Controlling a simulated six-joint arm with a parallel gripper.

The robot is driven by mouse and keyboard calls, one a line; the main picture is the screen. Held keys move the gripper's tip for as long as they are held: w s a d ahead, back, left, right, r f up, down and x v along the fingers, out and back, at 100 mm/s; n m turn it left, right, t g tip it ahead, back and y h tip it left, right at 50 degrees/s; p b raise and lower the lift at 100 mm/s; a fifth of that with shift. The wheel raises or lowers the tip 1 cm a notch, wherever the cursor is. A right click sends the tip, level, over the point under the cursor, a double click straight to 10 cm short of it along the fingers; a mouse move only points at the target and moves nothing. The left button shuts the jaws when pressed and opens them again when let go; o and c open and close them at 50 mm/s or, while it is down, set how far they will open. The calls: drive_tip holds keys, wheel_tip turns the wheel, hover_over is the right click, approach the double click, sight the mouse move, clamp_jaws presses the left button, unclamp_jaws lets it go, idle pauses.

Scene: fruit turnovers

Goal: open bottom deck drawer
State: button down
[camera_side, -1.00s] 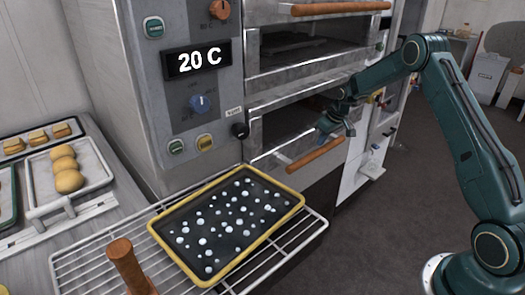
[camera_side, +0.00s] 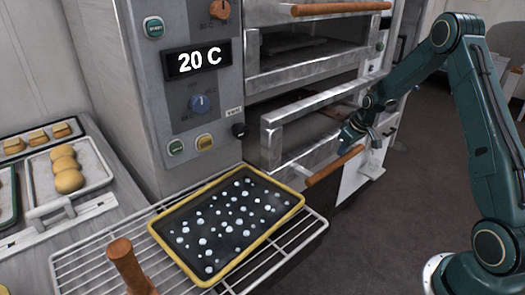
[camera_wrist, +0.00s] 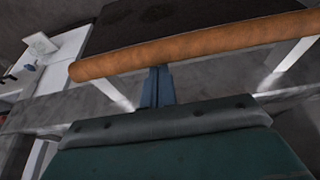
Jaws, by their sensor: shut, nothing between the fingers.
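The bottom deck drawer (camera_side: 274,150) stands partly pulled out of the lower oven opening in the side view. Its wooden handle bar (camera_side: 332,167) sticks out in front on metal brackets; the handle also crosses the wrist view (camera_wrist: 200,47). My gripper (camera_side: 348,140) is at the right part of the handle, on the oven side of the bar. In the wrist view its blue fingers (camera_wrist: 157,88) are together and reach the edge of the bar, with nothing between them. I cannot tell whether they touch the bar.
The upper deck (camera_side: 310,55) has its own wooden handle. A black tray with a yellow rim (camera_side: 290,190) lies on a wire rack (camera_side: 312,225) in front of the oven, near the drawer's left. Baked goods on trays lie at left. Open floor (camera_side: 385,230) is at right.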

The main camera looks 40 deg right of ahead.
drive_tip(key=s, duration=2.3)
drive_tip(key=shift+s, duration=0.25)
drive_tip(key=shift+r, duration=0.1)
wheel_tip(320, 180, up, 10)
drive_tip(key=shift+s+f, duration=0.2)
drive_tip(key=shift+s, duration=0.25)
drive_tip(key=shift+a, duration=0.1)
